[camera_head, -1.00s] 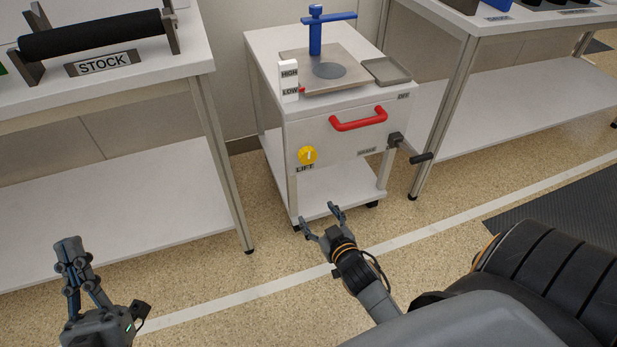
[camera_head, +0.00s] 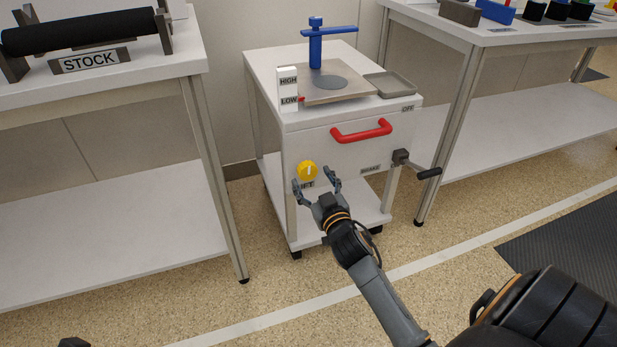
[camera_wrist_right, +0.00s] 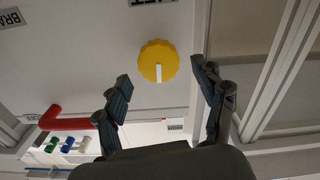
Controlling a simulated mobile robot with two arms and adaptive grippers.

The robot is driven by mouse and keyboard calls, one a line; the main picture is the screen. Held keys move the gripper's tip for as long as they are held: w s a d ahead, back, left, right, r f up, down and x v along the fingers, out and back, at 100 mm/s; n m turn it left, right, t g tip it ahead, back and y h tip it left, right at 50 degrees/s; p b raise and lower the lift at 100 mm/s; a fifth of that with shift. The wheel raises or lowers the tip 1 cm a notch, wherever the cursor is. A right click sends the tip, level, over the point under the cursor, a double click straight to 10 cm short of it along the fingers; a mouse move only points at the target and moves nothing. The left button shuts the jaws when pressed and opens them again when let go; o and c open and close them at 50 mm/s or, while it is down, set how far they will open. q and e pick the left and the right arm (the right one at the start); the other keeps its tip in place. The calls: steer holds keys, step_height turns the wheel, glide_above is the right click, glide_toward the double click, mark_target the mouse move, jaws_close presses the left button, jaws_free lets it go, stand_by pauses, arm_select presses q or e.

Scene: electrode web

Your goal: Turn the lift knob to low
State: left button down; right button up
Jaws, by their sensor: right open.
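The yellow lift knob (camera_head: 308,171) is on the front panel of the white cart, its LIFT label partly hidden by my gripper. Its white mark points up in the head view. In the right wrist view the knob (camera_wrist_right: 157,61) appears between the fingers, with the mark toward the picture's bottom. My right gripper (camera_head: 315,180) is open and empty, its fingertips just in front of and below the knob; contact cannot be told. A HIGH/LOW scale (camera_head: 288,89) stands on the cart's corner, with a red pointer beside LOW. Only the tip of my left gripper (camera_head: 74,342) shows.
A red handle (camera_head: 362,131) and a dark crank (camera_head: 416,165) stick out from the cart's front. A blue post (camera_head: 315,45) stands on top. The STOCK table (camera_head: 150,82) is at the left, another table (camera_head: 470,35) at the right.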

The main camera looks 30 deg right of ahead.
mark_target(308, 173)
steer(key=shift+b+x, duration=0.4)
steer(key=shift+x, duration=1.4)
steer(key=c, duration=1.2)
steer(key=shift+o, duration=0.2)
steer(key=shift+r+n+p, duration=0.1)
steer(key=shift+n+p, duration=0.2)
steer(key=shift+p, duration=0.3)
